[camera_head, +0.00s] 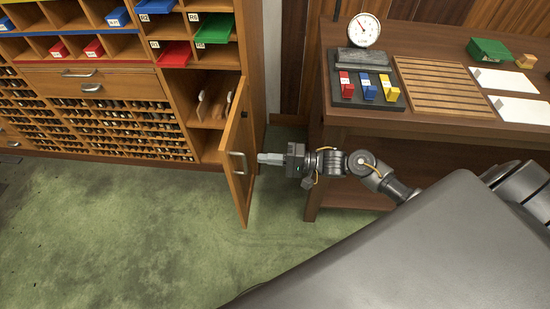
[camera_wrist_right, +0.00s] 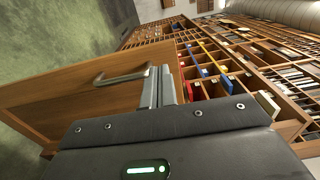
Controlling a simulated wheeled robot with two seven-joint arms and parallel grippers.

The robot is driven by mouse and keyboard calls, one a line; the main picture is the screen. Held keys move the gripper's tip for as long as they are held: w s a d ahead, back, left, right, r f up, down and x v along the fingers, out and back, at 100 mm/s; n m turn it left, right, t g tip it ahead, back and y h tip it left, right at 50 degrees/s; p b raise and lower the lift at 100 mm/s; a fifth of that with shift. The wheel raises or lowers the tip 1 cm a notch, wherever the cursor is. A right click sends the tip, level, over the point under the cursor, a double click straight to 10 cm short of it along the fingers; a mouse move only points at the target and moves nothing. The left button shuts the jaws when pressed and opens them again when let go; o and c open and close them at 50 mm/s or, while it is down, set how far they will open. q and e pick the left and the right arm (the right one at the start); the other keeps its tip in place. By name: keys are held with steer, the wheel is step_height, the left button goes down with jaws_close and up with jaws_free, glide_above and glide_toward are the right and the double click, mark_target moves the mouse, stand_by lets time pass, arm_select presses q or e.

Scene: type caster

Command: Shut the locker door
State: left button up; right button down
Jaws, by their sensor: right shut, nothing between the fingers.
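The locker door (camera_head: 236,120) is a wooden panel standing open from the cabinet, out over the floor. Its outer face, with a metal handle (camera_head: 237,163), is toward my right gripper (camera_head: 261,158). That gripper is shut and empty, just right of the door by the handle. In the right wrist view, the shut fingers (camera_wrist_right: 160,87) lie in front of the door (camera_wrist_right: 65,100), beside the handle (camera_wrist_right: 122,76). I cannot tell whether they touch the door. The open locker compartment (camera_head: 203,140) shows shelves and several pale upright items. My left gripper is not in view.
The wooden cabinet (camera_head: 117,83) holds coloured bins and many small compartments. A wooden table (camera_head: 440,122) with a dial gauge (camera_head: 364,30), coloured blocks and a slatted board stands right of my right gripper. The green floor (camera_head: 150,220) left of the door is clear.

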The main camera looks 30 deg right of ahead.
mark_target(226, 155)
steer(key=x, duration=0.9)
